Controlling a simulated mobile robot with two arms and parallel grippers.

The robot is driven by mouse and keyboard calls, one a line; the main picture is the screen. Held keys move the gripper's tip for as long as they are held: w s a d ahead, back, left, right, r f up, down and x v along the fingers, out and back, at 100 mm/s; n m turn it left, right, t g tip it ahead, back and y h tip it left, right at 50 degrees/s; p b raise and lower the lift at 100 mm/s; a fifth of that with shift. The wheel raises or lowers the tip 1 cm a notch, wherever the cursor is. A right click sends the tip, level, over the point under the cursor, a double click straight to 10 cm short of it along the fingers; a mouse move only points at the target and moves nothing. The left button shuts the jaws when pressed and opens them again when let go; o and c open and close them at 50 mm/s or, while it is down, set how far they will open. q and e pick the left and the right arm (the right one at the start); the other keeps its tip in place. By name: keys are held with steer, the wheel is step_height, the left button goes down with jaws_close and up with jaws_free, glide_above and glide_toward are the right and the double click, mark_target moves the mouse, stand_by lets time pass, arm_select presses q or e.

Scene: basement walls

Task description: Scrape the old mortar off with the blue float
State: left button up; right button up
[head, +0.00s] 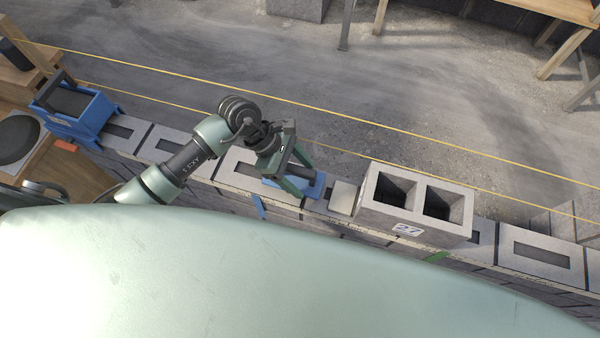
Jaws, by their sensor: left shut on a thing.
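The blue float (318,186) lies flat on or just above the top of the block wall (232,172), near the middle of the view. My left gripper (297,184) reaches down over it and is shut on it; the fingers hide part of the float and its handle. A pale, squarish patch (343,198) is just right of the float, beside a loose-standing hollow block; I cannot tell for sure whether it is old mortar. My right gripper is not in view.
The grey hollow block (415,203) with two openings stands on the wall to the right. A blue crate (76,110) sits at the wall's left end. Two yellow strings (430,150) run along the wall's far side. Open concrete floor (200,50) lies beyond.

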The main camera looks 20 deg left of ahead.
arm_select(q)
steer(key=shift+f+b, duration=0.35)
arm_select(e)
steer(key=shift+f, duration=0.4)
arm_select(q)
steer(key=shift+a+f+b, duration=0.15)
steer(key=shift+f+b, duration=0.25)
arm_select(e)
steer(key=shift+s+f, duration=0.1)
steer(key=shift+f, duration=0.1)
